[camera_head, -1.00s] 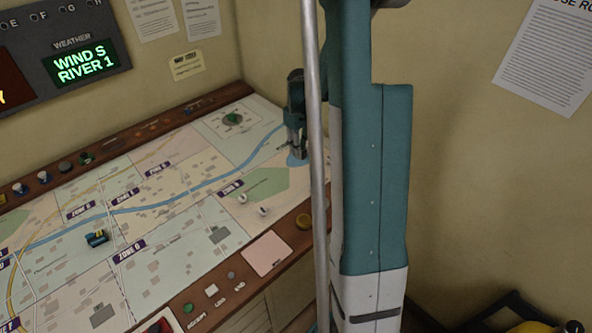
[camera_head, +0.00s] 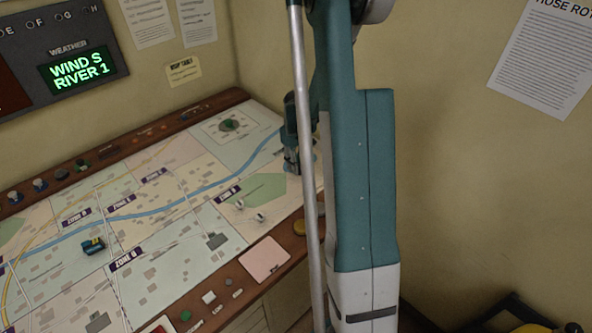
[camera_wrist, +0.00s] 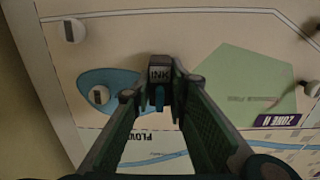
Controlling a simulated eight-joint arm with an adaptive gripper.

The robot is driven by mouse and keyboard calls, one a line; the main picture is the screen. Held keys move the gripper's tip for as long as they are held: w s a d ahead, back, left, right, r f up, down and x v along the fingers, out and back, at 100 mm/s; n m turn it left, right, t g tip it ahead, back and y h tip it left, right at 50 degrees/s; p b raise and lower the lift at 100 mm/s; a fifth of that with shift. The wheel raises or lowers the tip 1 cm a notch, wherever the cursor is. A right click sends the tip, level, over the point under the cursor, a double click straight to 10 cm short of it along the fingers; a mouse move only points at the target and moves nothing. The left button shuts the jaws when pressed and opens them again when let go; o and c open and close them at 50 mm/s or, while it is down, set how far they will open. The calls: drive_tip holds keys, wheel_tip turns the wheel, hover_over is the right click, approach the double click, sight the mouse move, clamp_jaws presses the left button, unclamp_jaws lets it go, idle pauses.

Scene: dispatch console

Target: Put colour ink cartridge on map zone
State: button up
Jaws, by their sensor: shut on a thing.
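My gripper (camera_wrist: 159,90) is shut on a small ink cartridge (camera_wrist: 160,73). The cartridge has a dark grey top marked INK and a blue stripe below it. In the wrist view it is between the fingertips, over a pale part of the map (camera_wrist: 130,38) between a blue pond and a green patch. In the head view my gripper (camera_head: 291,165) is over the right end of the map (camera_head: 180,240), near the blue river. The cartridge cannot be made out there. I cannot tell whether it touches the map.
White round pieces (camera_wrist: 98,95) stand on the map near the cartridge. A small dark teal and yellow object (camera_head: 93,246) lies on the left of the map. Buttons and a pink pad (camera_head: 264,260) line the front edge. Walls stand behind and to the right.

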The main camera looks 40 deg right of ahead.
drive_tip(key=shift+f, duration=1.3)
drive_tip(key=shift+f, duration=0.15)
drive_tip(key=o, duration=0.9)
drive_tip(key=shift+r, duration=6.15)
